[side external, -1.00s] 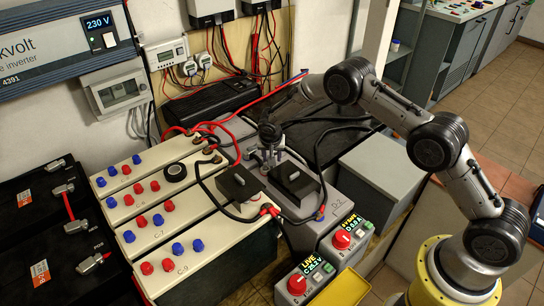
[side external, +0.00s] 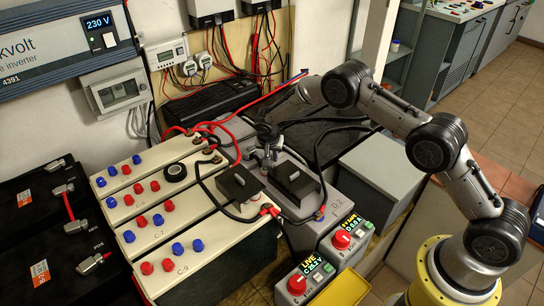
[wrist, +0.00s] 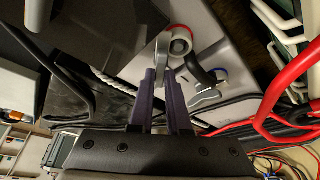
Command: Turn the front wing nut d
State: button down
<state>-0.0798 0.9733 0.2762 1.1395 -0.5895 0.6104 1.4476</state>
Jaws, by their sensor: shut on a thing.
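My gripper (wrist: 161,74) shows its two purple fingers in the wrist view, close together around the lower end of a grey metal wing (wrist: 163,50). This wing appears to belong to the front wing nut d, beside a white post with a red ring (wrist: 181,40). A second metal piece (wrist: 205,95) with a black lever-like part and a blue mark lies to the right, apart from the fingers. In the side external view my gripper (side external: 266,150) is down at the top of the grey battery D-2 (side external: 325,213); the nut itself is too small to make out there.
Black boxes with grey knobs (side external: 293,182) stand on the batteries close in front of my gripper. Cream batteries (side external: 190,222) with red and blue caps lie to the left. Red cables (wrist: 285,90) and black cables (side external: 318,140) run close around the work.

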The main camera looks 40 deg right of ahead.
jog(key=m+g+h, duration=0.1)
jog(key=m, duration=0.3)
jog(key=shift+m+g, duration=0.9)
jog(key=shift+m, duration=0.8)
jog(key=c, duration=0.9)
grip_release()
jog(key=v, duration=1.4)
jog(key=shift+w+a+f, duration=0.1)
